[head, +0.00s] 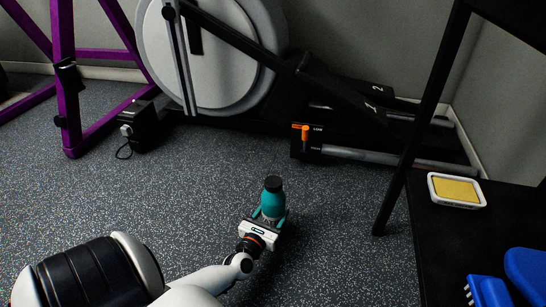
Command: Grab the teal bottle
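The teal bottle (272,203) has a black cap and appears upright near the middle of the head view. My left gripper (270,214) reaches it from the lower left, with its white body just in front of the bottle's lower part. The fingers lie on either side of the bottle, which is between them. Whether they press on it is too small to tell. The bottle's base is hidden by the gripper, so I cannot tell whether it touches the floor. My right gripper is not in view.
A black bench (440,240) at the right holds a yellow sponge-like block in a white dish (457,190) and a blue brush (487,291). A dark post (420,130) rises beside it. An exercise machine (225,60) and purple frame (66,90) stand behind. Speckled floor (200,190) around the bottle is clear.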

